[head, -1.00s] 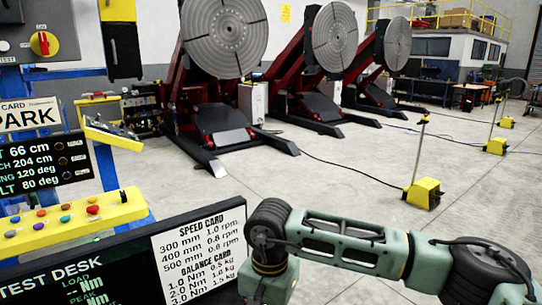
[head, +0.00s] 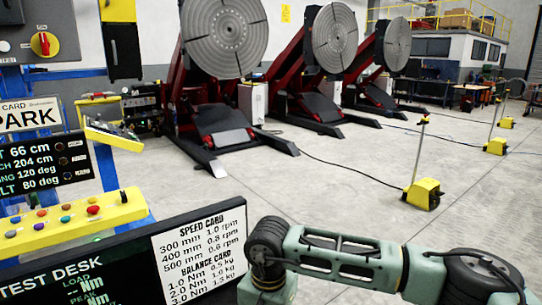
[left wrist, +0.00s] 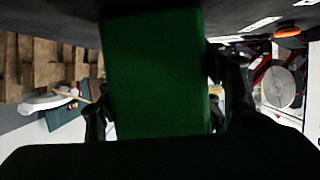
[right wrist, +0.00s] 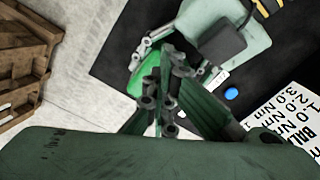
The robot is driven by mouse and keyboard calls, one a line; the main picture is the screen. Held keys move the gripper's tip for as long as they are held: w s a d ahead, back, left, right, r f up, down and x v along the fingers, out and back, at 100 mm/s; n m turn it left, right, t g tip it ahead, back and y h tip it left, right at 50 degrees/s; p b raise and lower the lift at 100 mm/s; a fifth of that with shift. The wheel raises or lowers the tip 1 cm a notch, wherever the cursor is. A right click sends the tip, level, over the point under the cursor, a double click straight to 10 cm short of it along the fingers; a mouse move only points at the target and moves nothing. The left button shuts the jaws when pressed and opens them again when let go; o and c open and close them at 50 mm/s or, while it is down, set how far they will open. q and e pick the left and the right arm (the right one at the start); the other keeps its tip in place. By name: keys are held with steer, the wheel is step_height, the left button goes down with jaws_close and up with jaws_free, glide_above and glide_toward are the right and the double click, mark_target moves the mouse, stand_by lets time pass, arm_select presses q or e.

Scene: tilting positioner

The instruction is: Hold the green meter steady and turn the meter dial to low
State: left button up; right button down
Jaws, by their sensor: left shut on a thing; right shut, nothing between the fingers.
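The green meter (left wrist: 153,72) fills the middle of the left wrist view as a dark green block. My left gripper (left wrist: 165,105) is shut on it, with a finger on each side. In the right wrist view a bright green patch (right wrist: 139,83) shows just beyond my right gripper (right wrist: 166,85), probably part of the meter. My right gripper is shut and empty, its fingers together; contact with the green part cannot be told. The meter dial cannot be made out in any view. Neither gripper nor the meter shows in the head view, only my right arm at the bottom.
The test desk screen (head: 70,285) with its speed and balance card (head: 200,250) stands at bottom left. A yellow button box (head: 75,223) is behind it. Tilting positioners (head: 222,40) stand at the back. Wooden pallets (right wrist: 25,60) show in the right wrist view.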

arm_select(q)
steer(key=shift+s, duration=0.1)
arm_select(e)
steer(key=shift+w+d+f, duration=0.15)
steer(key=shift+d+f, duration=0.2)
steer(key=shift+f, duration=0.15)
steer(key=shift+w+a, duration=0.1)
steer(key=shift+a, duration=0.1)
steer(key=shift+w+a, duration=0.15)
steer(key=shift+a, duration=0.25)
steer(key=shift+w+a+r, duration=0.15)
steer(key=shift+a, duration=0.05)
steer(key=shift+w+a+r, duration=0.1)
steer(key=shift+a, duration=0.05)
arm_select(q)
steer(key=shift+d, duration=0.1)
arm_select(e)
steer(key=shift+a, duration=0.1)
